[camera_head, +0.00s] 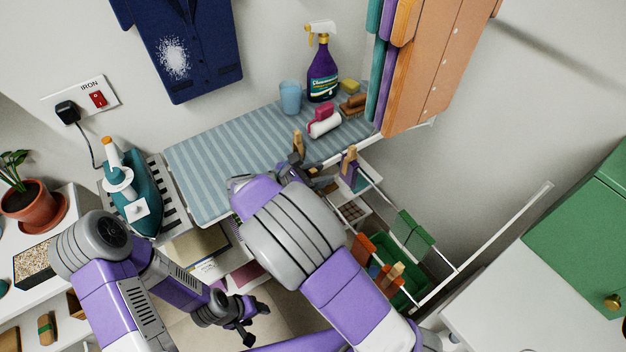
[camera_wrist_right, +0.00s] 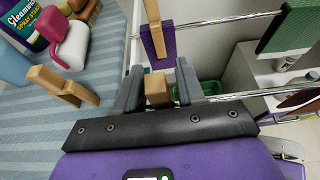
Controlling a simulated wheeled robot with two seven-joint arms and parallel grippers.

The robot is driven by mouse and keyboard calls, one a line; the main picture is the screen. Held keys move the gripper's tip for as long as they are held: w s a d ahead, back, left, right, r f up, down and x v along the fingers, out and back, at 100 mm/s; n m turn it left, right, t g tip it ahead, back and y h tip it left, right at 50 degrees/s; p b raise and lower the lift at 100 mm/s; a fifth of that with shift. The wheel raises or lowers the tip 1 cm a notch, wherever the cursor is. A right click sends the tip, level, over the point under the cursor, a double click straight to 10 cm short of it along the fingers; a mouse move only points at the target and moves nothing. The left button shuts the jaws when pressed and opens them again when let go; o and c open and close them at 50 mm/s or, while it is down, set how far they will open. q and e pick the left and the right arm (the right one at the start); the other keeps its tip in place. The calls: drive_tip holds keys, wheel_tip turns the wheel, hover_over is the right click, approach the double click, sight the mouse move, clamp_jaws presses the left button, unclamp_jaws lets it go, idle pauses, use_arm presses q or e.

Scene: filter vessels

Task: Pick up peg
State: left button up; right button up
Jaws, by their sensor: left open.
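A wooden peg (camera_wrist_right: 158,90) shows end-on between the two fingers of my right gripper (camera_wrist_right: 160,85). Whether the fingers touch it is unclear. In the head view my right gripper (camera_head: 318,180) is over the ironing board's near right edge, partly hidden by my arm. Another wooden peg (camera_wrist_right: 62,86) stands on the striped board, left of the gripper in the wrist view; it also shows in the head view (camera_head: 298,142). A further peg (camera_wrist_right: 156,28) is on a white rail with a purple cloth (camera_wrist_right: 158,42). My left gripper (camera_head: 250,322) is open and empty, low in the head view.
An iron (camera_head: 135,185) stands at left. White rails with a green cloth (camera_head: 412,232) and several pegs are at right, beside a white counter (camera_head: 530,300).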

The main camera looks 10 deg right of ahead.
clamp_jaws()
